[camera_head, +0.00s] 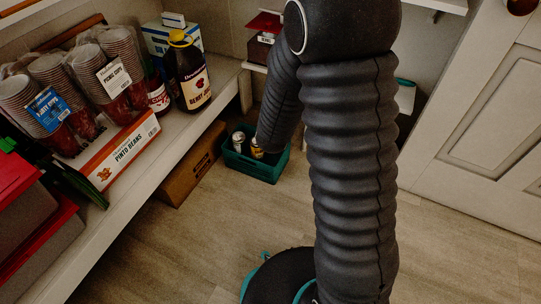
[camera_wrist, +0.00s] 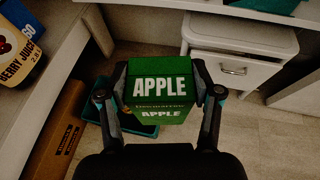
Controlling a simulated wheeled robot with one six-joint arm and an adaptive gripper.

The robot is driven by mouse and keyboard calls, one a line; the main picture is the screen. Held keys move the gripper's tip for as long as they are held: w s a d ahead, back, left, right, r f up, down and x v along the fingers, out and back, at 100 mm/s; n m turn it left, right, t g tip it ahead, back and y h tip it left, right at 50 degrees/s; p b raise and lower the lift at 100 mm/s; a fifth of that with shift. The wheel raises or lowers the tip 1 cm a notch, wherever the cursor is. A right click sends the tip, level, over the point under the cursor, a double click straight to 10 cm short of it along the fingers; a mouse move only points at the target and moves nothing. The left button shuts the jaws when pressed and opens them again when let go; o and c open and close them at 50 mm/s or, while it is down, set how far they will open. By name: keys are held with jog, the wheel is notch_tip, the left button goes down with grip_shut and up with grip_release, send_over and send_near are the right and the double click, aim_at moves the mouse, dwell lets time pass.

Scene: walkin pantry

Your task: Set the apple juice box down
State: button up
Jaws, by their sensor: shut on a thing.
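In the wrist view my gripper (camera_wrist: 160,100) is shut on a green apple juice box (camera_wrist: 160,88) with white "APPLE" lettering. The fingers press it from the left and right sides. The box is held up in the air, with floor and a green crate below it in the picture. In the head view my arm hides the gripper and the juice box.
A green crate (camera_head: 270,172) with cans stands on the floor beside a cardboard box (camera_head: 193,168). The left shelf (camera_head: 128,185) holds cups, a pinto beans box (camera_head: 125,147) and a berry juice bottle (camera_head: 188,72). A white drawer cabinet (camera_wrist: 236,70) stands behind the juice box.

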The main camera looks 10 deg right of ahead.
jog(key=s+d+f+m+g+h+p, duration=0.1)
jog(key=s+d+f+m+g+h, duration=0.3)
jog(key=d+m+g, duration=0.3)
jog(key=s+d+f+m+g+h+p, duration=0.1)
jog(key=s+d+f+m+g+h, duration=0.25)
jog(key=s+d+m+g, duration=0.3)
jog(key=s+a+f+m+g+y+p, duration=0.1)
jog(key=s+a+f+m+g+y, duration=0.5)
jog(key=s+m+g+y, duration=0.55)
jog(key=w+a+f+m+t+y+p, duration=0.15)
jog(key=w+a+m+t+y, duration=0.55)
jog(key=w+a+m+y, duration=1)
jog(key=w+d+r+m+t+h+p, duration=0.1)
jog(key=w+d+m+t+h, duration=0.1)
jog(key=w+d+m+t, duration=0.35)
jog(key=w+d+r+m+t+h+p, duration=0.1)
jog(key=w+d+m+t+h, duration=0.1)
jog(key=w+m+t, duration=0.65)
notch_tip(320, 180, down, 17)
jog(key=b, duration=0.1)
jog(key=shift+m+g+h+b, duration=0.3)
